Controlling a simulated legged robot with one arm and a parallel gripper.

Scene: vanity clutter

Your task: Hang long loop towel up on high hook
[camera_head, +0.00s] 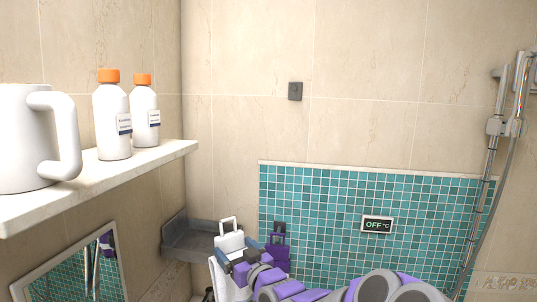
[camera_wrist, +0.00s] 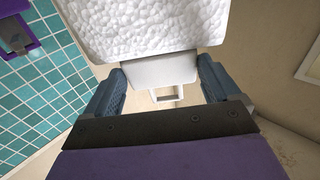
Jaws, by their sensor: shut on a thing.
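A white towel (camera_head: 222,279) hangs from my gripper (camera_head: 243,258) at lower centre. Its white top piece (camera_head: 229,243) is between the fingers, with a stiff loop (camera_head: 229,221) standing up above it. In the wrist view the bumpy towel cloth (camera_wrist: 150,28) fills the top, and my gripper (camera_wrist: 162,88) is shut on the white top piece (camera_wrist: 160,71). The loop (camera_wrist: 168,93) shows between the fingers. A dark high hook (camera_head: 295,91) is on the beige wall, well above the towel and to its right.
A shelf (camera_head: 110,176) at left bears a white mug (camera_head: 25,140) and two orange-capped bottles (camera_head: 112,120). A grey corner tray (camera_head: 190,240) is behind the held towel. A mirror (camera_head: 75,275) is lower left. A shower rail (camera_head: 484,185) is at right. Wall space around the high hook is clear.

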